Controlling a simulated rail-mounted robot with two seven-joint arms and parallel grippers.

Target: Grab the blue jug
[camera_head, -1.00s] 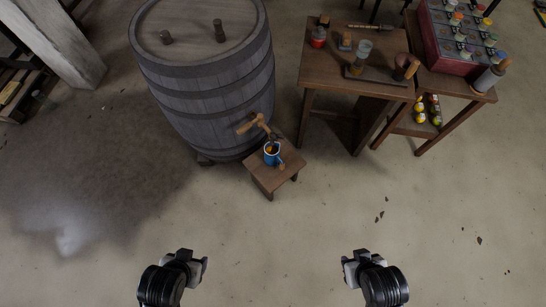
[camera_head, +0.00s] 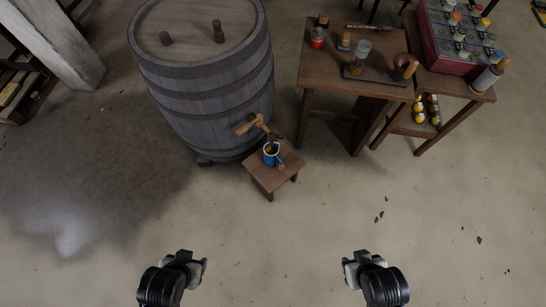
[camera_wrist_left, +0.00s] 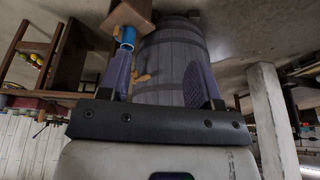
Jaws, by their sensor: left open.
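The blue jug (camera_head: 271,154) stands upright on a small wooden stool (camera_head: 262,174), below the barrel's wooden tap (camera_head: 254,124). My left gripper (camera_head: 204,267) is at the bottom of the head view, well short of the stool. In the left wrist view the picture is upside down; the open fingers of my left gripper (camera_wrist_left: 162,80) are empty, and the blue jug (camera_wrist_left: 128,36) shows beyond the left finger. My right gripper (camera_head: 346,268) is at the bottom right, away from everything; its opening is too small to judge.
A large grey barrel (camera_head: 205,90) stands behind the stool. A wooden table (camera_head: 328,72) with bottles and a second table with a red crate (camera_head: 450,45) stand at the right. The floor (camera_head: 280,235) between my grippers and the stool is clear.

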